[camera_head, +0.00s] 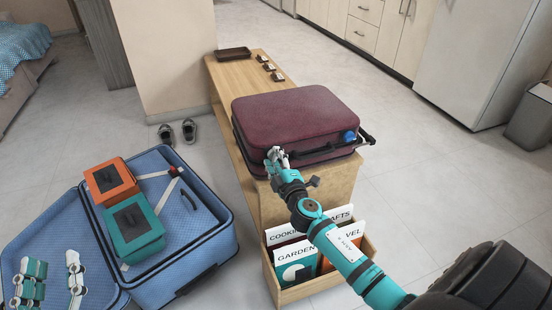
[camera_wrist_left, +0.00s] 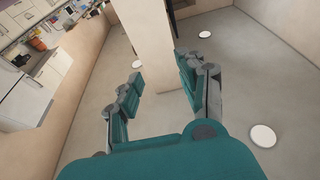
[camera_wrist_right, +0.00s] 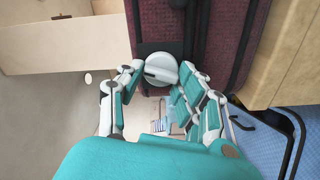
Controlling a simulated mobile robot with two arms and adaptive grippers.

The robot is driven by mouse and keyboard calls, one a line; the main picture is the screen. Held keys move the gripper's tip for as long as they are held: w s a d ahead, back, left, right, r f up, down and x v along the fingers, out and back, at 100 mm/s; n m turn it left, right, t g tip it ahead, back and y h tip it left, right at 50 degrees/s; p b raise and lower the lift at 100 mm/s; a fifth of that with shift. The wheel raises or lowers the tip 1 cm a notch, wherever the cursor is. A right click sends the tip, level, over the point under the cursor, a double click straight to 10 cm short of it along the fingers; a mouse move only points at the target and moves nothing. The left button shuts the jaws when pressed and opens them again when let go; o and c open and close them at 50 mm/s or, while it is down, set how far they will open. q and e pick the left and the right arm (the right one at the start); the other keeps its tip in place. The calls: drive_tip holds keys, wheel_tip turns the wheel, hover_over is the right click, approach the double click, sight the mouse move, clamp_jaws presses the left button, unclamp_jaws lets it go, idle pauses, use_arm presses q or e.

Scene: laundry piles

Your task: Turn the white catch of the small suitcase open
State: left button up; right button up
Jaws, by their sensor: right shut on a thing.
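The small maroon suitcase (camera_head: 300,112) lies shut on the wooden bench, and its side also shows in the right wrist view (camera_wrist_right: 219,30). The round white catch (camera_wrist_right: 162,68), with a slot across its face, sits on a dark plate on that side. My right gripper (camera_head: 274,155) is at the suitcase's near left corner. In the head view the fingers largely hide the catch. My left gripper (camera_head: 54,264) is open and empty at the lower left, fingers up.
The wooden bench (camera_head: 225,75) carries a brown tray (camera_head: 233,53) at its far end. A crate of labelled folders (camera_head: 296,294) stands below my right arm. An open blue suitcase (camera_head: 205,215) with orange and teal boxes lies at left.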

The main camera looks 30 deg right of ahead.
use_arm(q)
drive_tip(key=shift+w+f+g, duration=0.15)
drive_tip(key=shift+f+g, duration=0.45)
drive_tip(key=shift+f, duration=0.3)
use_arm(e)
drive_tip(key=shift+f+n, duration=0.15)
drive_tip(key=shift+n, duration=1.75)
drive_tip(key=o, duration=1.2)
drive_tip(key=shift+c, duration=0.2)
use_arm(q)
drive_tip(key=shift+f, duration=0.1)
use_arm(e)
drive_tip(key=v, duration=1.2)
drive_tip(key=shift+a, duration=0.1)
